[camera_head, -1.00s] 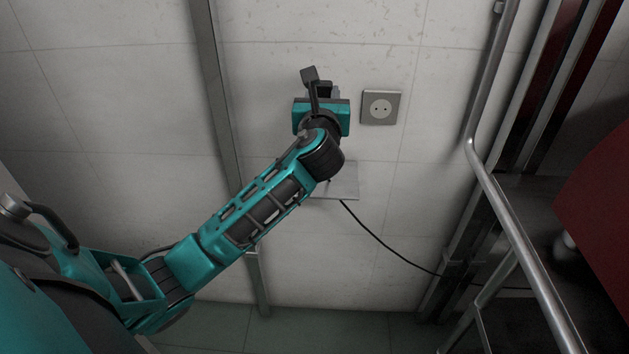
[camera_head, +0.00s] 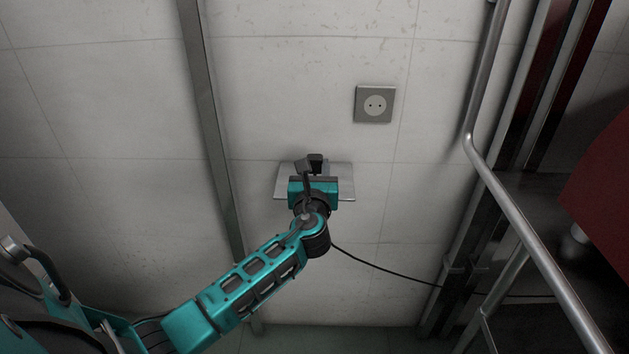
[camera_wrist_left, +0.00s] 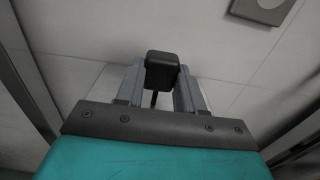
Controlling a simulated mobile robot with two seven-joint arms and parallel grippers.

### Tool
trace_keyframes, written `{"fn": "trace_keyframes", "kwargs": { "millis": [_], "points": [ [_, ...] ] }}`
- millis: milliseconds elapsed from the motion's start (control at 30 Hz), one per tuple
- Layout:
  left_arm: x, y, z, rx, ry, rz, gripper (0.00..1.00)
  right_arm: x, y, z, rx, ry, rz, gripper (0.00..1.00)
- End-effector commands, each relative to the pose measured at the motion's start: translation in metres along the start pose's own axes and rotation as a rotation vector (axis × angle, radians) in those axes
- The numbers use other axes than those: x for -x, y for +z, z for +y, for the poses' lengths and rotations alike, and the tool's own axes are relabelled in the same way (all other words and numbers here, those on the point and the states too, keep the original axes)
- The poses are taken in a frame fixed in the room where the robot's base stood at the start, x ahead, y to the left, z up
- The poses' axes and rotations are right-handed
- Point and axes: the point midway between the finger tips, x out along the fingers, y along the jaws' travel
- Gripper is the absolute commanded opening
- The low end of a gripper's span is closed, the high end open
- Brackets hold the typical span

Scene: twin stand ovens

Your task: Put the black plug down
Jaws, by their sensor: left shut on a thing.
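The black plug (camera_wrist_left: 161,70) sits between the two grey fingers of my left gripper (camera_wrist_left: 158,88) in the left wrist view. The fingers are shut on it, and a short dark piece shows below its body. In the head view my left gripper (camera_head: 315,170) is in front of a small light grey shelf (camera_head: 343,181) on the wall and hides part of it. I cannot tell whether the plug touches the shelf. A black cord (camera_head: 385,268) runs from behind my left wrist down to the right. My right gripper is not in view.
A grey wall socket (camera_head: 375,104) with two holes is above and right of the shelf, empty. A metal rail (camera_head: 510,205) and a red surface (camera_head: 600,190) stand at the right. A vertical grey strip (camera_head: 208,120) runs down the wall left of the shelf.

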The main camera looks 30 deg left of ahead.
Motion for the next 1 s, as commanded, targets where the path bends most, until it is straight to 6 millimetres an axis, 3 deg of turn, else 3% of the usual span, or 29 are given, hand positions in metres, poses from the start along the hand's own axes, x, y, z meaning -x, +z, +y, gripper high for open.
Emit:
{"fn": "trace_keyframes", "kwargs": {
  "millis": [33, 100, 333, 867, 900, 1000],
  "points": [
    [0.000, -0.013, 0.000, -0.002, 0.000, 0.002, 0.00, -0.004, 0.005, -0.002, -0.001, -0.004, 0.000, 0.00],
    [0.000, -0.019, 0.000, -0.001, 0.000, 0.001, 0.00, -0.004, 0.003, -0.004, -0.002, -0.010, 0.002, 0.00],
    [0.000, -0.018, 0.000, 0.000, 0.000, -0.001, 0.00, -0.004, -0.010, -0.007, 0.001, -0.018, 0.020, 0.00],
    [0.000, -0.029, 0.000, 0.000, 0.000, -0.001, 0.00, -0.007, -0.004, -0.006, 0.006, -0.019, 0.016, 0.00],
    [0.000, -0.030, 0.000, -0.001, 0.000, 0.000, 0.40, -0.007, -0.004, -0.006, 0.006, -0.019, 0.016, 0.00],
    [0.000, -0.030, 0.000, -0.001, 0.000, 0.000, 0.50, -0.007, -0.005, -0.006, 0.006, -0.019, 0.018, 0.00]
  ]
}}
